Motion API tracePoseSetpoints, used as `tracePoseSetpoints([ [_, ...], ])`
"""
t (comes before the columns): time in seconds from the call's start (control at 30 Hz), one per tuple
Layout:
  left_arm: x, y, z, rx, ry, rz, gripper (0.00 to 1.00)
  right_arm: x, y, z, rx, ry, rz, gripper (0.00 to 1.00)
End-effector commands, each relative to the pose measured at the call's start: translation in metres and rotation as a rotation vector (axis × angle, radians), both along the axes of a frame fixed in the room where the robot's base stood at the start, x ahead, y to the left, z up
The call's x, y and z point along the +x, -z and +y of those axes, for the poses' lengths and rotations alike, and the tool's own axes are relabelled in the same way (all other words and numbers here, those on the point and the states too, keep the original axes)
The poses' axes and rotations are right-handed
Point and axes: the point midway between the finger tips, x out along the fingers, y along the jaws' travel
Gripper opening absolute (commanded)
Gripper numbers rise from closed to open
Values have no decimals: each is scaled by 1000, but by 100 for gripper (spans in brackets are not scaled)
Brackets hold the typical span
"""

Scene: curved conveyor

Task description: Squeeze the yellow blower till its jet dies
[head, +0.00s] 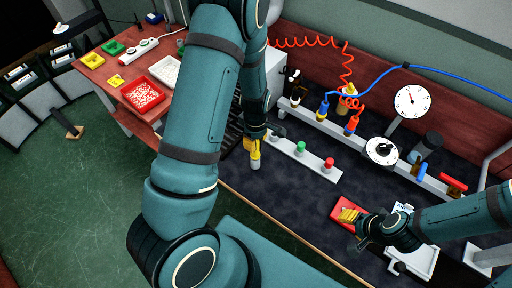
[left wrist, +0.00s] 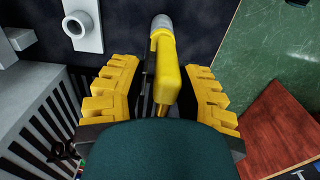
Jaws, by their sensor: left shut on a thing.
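The yellow blower (head: 255,155) hangs under my left gripper (head: 253,137) in the head view, its grey nozzle pointing down over the dark mat. In the left wrist view the blower (left wrist: 168,70) lies between the ridged yellow fingers of my left gripper (left wrist: 160,72), nozzle away from the palm. The gripper is shut on it; the inner contact is partly hidden. No jet of air can be made out. My right gripper (head: 350,218) is low over a red tray at the right; its finger gap is unclear.
A light strip with red, green and white buttons (head: 301,148) is right of the blower. A grey rail (head: 385,165) with gauges, a red coiled hose (head: 346,65) and a blue hose (head: 375,82) stands behind. The red tray (head: 344,202) and a white tray (head: 424,260) are at right.

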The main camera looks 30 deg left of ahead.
Motion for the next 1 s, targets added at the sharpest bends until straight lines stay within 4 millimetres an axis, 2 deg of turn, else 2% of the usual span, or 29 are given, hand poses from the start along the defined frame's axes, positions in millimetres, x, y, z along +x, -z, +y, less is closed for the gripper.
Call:
tracePoseSetpoints([
  [0.83,0,-49,0,-1,0,0,18,0,-40,0,0,0,0,47],
  [1.0,0,-57,0,0,0,-1,18,0,-42,0,0,0,0,47],
])
